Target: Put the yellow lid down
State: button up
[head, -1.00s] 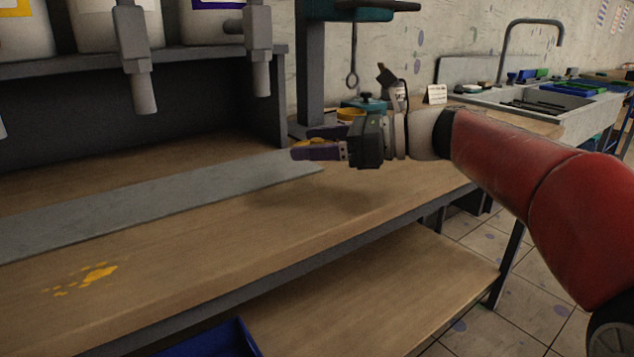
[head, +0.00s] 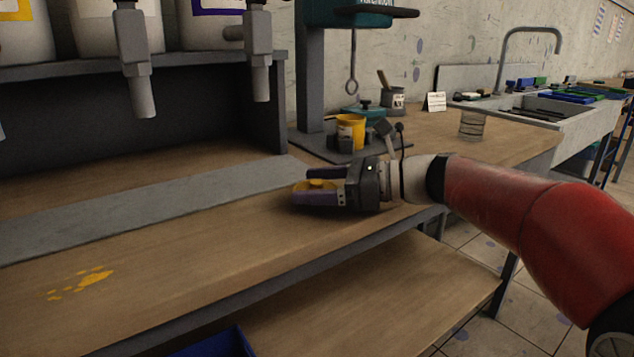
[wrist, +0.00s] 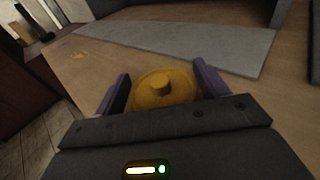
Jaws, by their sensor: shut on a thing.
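The yellow lid (head: 318,184) is round with a small knob on top, and it sits between the purple fingers of my gripper (head: 318,193). It also shows in the wrist view (wrist: 165,90), knob up and roughly level, with a finger on each side. My gripper is shut on it, low over the wooden bench (head: 200,250). I cannot tell whether the lid touches the bench top, because the near finger hides its lower edge in the head view.
A grey strip (head: 120,207) lies along the bench to the left. Behind my gripper, a yellow cup (head: 351,131) stands on the dark base of a mixer stand (head: 310,85). A wire-mesh cylinder (head: 471,124) is at the back right. Bare wood lies in front, with yellow paint spots (head: 92,278).

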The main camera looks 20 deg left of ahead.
jog(key=shift+f, duration=0.4)
jog(key=o, duration=0.9)
jog(key=shift+f, duration=0.15)
jog(key=shift+o, duration=0.2)
jog(key=shift+r, duration=0.3)
jog(key=d+r, duration=0.2)
jog(key=d, duration=1)
jog(key=shift+w+r, duration=0.2)
jog(key=shift+r, duration=0.2)
